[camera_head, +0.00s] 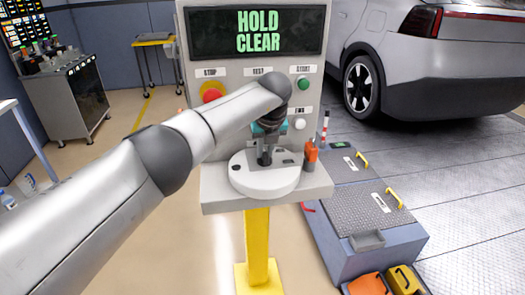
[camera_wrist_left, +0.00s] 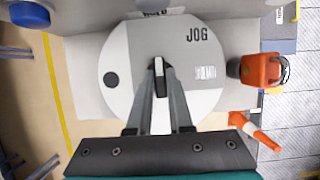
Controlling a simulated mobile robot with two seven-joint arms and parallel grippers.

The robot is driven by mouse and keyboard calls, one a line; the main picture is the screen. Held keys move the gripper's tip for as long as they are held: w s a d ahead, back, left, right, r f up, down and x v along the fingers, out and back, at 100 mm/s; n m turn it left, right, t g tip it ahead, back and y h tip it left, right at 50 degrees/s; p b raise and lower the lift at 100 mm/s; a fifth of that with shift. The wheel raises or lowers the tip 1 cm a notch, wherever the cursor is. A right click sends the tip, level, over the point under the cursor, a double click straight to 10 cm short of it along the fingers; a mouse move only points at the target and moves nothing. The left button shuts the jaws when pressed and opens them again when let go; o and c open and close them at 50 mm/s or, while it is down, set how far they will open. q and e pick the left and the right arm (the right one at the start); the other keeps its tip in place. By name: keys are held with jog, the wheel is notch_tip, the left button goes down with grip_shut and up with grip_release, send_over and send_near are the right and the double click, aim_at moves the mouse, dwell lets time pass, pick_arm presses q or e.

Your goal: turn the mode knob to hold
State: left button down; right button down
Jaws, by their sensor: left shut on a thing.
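The mode knob shows as a dark upright grip in the wrist view (camera_wrist_left: 160,63), at the middle of a round white and grey dial (camera_wrist_left: 122,50). My left gripper (camera_wrist_left: 159,66) is shut on the knob, its two fingers on either side of the grip. The dial bears the word JOG (camera_wrist_left: 197,35) to the upper right, and a partly cut-off label that seems to read HOLD at the top edge. In the head view the dial (camera_head: 255,183) lies on the console shelf, with my left gripper (camera_head: 265,160) above its centre. My right gripper is not in view.
The console screen (camera_head: 257,32) reads HOLD CLEAR. Below it are a red stop button (camera_head: 212,92), a green button (camera_head: 303,84) and a white button (camera_head: 300,124). An orange object (camera_head: 310,152) stands right of the dial. A car (camera_head: 450,60) stands behind on the right.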

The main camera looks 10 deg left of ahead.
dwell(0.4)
pick_arm(q)
jog(key=c, duration=0.8)
grip_release()
jog(key=p+v, duration=0.1)
jog(key=v, duration=1.4)
jog(key=shift+r, duration=0.15)
